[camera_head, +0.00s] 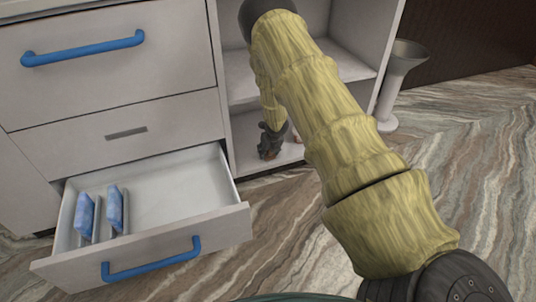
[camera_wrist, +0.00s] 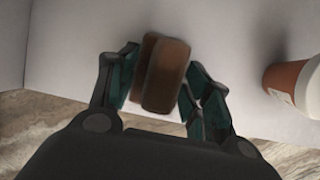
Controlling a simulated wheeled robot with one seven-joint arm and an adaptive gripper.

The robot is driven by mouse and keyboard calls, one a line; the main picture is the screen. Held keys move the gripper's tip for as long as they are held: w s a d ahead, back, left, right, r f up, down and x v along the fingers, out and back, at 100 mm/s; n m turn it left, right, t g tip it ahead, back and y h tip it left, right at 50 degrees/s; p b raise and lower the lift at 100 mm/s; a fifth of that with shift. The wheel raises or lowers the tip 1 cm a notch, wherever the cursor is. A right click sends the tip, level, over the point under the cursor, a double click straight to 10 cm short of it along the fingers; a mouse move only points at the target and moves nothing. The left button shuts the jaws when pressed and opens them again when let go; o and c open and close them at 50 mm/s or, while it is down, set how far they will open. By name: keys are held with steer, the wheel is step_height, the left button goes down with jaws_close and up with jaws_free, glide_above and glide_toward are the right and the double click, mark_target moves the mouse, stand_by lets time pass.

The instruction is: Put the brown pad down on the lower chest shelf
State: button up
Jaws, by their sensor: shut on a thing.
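The brown pad (camera_wrist: 167,77) is between the fingers of my gripper (camera_wrist: 158,80) in the wrist view. A darker brown face shows along its left side. My gripper is shut on it. In the head view my gripper (camera_head: 270,146) is low inside the open chest compartment, just above or at the lower shelf (camera_head: 247,162). The pad is mostly hidden there by the fingers. Whether the pad touches the shelf I cannot tell.
A brown and white cup (camera_wrist: 299,84) lies or stands right of my gripper. An open drawer (camera_head: 180,195) holding blue packets (camera_head: 115,208) juts out at left. A grey pedestal (camera_head: 398,80) stands right of the chest.

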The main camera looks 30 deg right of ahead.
stand_by(0.3)
steer(key=o, duration=1.1)
